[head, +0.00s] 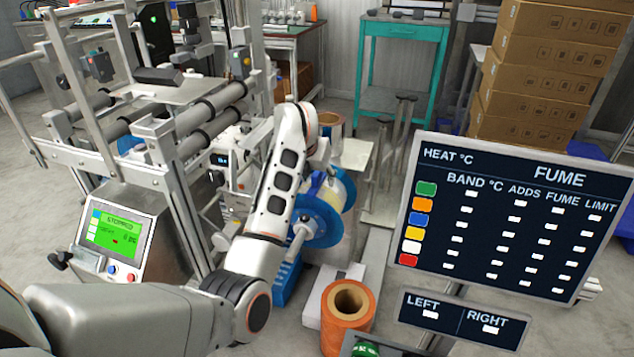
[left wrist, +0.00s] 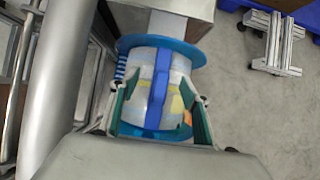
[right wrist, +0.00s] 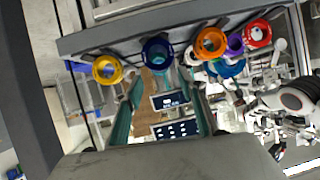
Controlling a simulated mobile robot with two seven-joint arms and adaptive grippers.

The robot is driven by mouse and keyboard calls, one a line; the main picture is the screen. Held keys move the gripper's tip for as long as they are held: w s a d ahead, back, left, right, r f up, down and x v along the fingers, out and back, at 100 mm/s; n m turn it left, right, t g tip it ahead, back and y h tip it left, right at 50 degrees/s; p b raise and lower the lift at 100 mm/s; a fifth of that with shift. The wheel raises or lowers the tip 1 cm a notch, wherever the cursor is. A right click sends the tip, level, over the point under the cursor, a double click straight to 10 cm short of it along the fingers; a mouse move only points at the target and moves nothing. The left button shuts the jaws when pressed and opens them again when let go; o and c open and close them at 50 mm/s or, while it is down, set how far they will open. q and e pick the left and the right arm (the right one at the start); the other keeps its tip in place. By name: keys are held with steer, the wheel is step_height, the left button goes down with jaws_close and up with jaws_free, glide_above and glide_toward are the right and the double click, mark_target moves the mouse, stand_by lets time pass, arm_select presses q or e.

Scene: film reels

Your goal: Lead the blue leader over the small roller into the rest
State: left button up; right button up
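A reel with blue flanges (head: 318,222) and a pale wound roll sits beside the machine in the head view, partly behind my left arm. In the left wrist view, a blue leader (left wrist: 160,82) runs as a strip over the pale roll (left wrist: 138,82). My left gripper (left wrist: 156,88) is open, with its fingers on either side of the strip and apart from it. My right gripper (right wrist: 163,97) is open, with nothing seen between its fingers. Several rollers (head: 205,112) cross the machine frame; I cannot tell which is the small roller. I cannot make out the rest.
The machine's green screen (head: 115,232) reads STOPPED. An orange roll (head: 347,312) stands in front of the reel. A dark sign board (head: 512,215) blocks the right side. Stacked cartons (head: 545,70) and a teal table (head: 403,35) stand behind. Coloured rolls (right wrist: 158,52) hang before the right wrist.

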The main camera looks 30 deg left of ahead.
arm_select(q)
jaws_close()
arm_select(e)
steer(key=shift+d, duration=0.1)
arm_select(q)
steer(key=shift+r+p, duration=1.35)
steer(key=shift+r, duration=1.2)
arm_select(e)
steer(key=shift+t, duration=0.5)
steer(key=shift+w+r, duration=0.35)
steer(key=shift+r, duration=0.55)
steer(key=shift+w+r, duration=0.35)
steer(key=shift+r, duration=0.5)
steer(key=shift+w+r, duration=0.35)
steer(key=shift+r, duration=0.55)
